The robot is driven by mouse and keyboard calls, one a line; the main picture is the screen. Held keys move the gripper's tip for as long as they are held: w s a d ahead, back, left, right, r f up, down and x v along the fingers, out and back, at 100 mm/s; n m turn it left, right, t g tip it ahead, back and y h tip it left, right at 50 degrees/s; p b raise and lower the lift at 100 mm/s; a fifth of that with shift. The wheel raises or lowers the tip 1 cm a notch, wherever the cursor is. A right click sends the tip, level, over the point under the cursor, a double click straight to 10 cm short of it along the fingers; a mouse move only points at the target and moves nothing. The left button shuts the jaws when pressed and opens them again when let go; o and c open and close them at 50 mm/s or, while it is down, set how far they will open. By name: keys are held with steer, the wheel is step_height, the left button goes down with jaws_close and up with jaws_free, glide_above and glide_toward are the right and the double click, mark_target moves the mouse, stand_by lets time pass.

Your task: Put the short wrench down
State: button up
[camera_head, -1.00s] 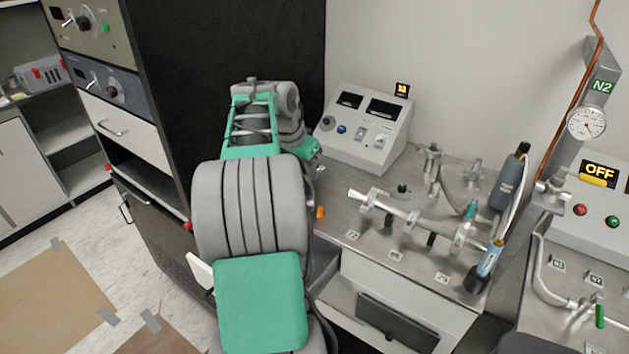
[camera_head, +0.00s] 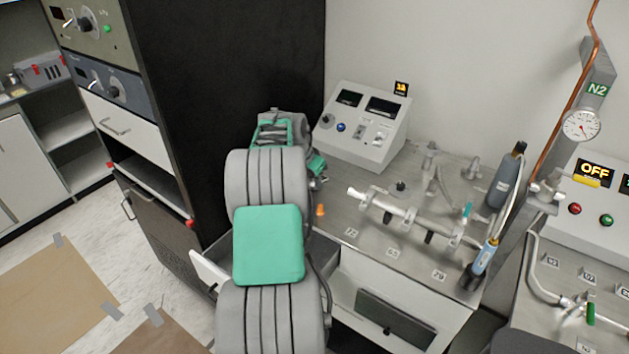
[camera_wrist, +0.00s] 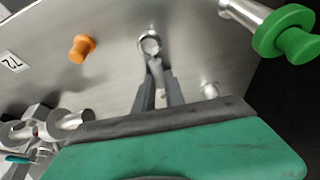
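In the wrist view, the short wrench (camera_wrist: 150,47) is a small silver tool with a ring end, low over or at the grey metal bench top (camera_wrist: 110,30). My gripper (camera_wrist: 158,80) has its two dark fingers close together on the wrench's shank. I cannot tell whether the ring end touches the bench. In the head view my own arm hides the gripper's fingers and most of the wrench, at the left end of the bench beside the control box.
An orange knob (camera_wrist: 82,48) stands on the bench close to the wrench; a green-capped metal part (camera_wrist: 290,35) is at the right. A metal pipe assembly (camera_head: 400,212) lies across the bench. A grey control box (camera_head: 362,125) stands behind. A tall black cabinet (camera_head: 225,80) rises at left.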

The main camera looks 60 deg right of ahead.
steer(key=o, duration=0.4)
steer(key=shift+o, duration=0.2)
steer(key=shift+r, duration=0.15)
steer(key=shift+r, duration=0.25)
steer(key=b+v, duration=0.1)
steer(key=v, duration=1.1)
steer(key=w+a+n+t, duration=0.1)
steer(key=w+a+n, duration=0.25)
steer(key=a, duration=0.45)
steer(key=w+a+r+n+t, duration=0.1)
steer(key=w+a+n, duration=0.2)
steer(key=w+a, duration=0.35)
steer(key=w+a+n+t, duration=0.1)
steer(key=w+a+n, duration=0.15)
steer(key=a, duration=0.65)
steer(key=s+a+f+n+y, duration=0.1)
steer(key=a+n, duration=0.3)
steer(key=a, duration=0.5)
steer(key=s+a+f+n+t+y, duration=0.1)
steer(key=s+a+f+n+y, duration=0.1)
steer(key=a, duration=0.8)
steer(key=s+a+f+n+y, duration=0.1)
steer(key=s+a+f+n, duration=0.2)
steer(key=a, duration=0.7)
steer(key=s+n, duration=0.1)
steer(key=n, duration=0.1)
steer(key=shift+s+f+n, duration=0.3)
steer(key=shift+n, duration=0.1)
